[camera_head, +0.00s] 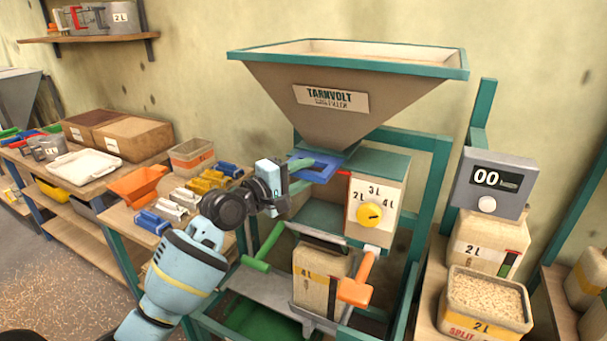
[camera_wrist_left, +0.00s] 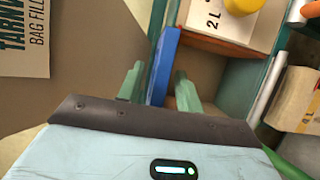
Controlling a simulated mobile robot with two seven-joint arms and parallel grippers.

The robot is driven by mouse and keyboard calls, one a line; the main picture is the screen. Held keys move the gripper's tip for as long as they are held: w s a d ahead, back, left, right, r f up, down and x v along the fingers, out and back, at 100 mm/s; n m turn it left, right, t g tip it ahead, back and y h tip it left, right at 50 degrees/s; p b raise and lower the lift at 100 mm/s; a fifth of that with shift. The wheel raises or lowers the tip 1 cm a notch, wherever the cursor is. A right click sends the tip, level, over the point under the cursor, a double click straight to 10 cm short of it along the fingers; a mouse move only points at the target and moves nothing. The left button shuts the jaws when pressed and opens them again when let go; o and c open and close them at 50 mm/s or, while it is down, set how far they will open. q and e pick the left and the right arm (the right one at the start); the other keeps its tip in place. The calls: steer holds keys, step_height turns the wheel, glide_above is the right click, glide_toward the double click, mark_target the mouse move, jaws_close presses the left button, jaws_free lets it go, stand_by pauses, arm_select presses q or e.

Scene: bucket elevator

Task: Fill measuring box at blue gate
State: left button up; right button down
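The blue gate (camera_head: 318,168) is a flat plate at the mouth of the large hopper (camera_head: 350,110) marked TARNVOLT. It also shows edge-on in the left wrist view (camera_wrist_left: 163,62). My left gripper (camera_head: 300,170) is at the gate's left side. In the left wrist view its two greenish fingers (camera_wrist_left: 158,88) stand apart, one on each side of the blue plate, with a narrow gap at the right finger. A beige box (camera_head: 321,276) marked 4 L stands upright below the hopper; its inside is hidden. My right gripper is out of both views.
A dial box (camera_head: 375,200) with a yellow knob, a green lever (camera_head: 262,248) and an orange lever (camera_head: 358,285) crowd the frame. At right are a 00 display (camera_head: 493,185), a 2 L box (camera_head: 487,243) and a grain-filled box (camera_head: 485,310). A cluttered bench (camera_head: 120,215) is at left.

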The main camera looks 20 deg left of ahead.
arm_select(q)
steer(key=shift+w+d, duration=0.1)
steer(key=shift+c, duration=0.2)
jaws_close()
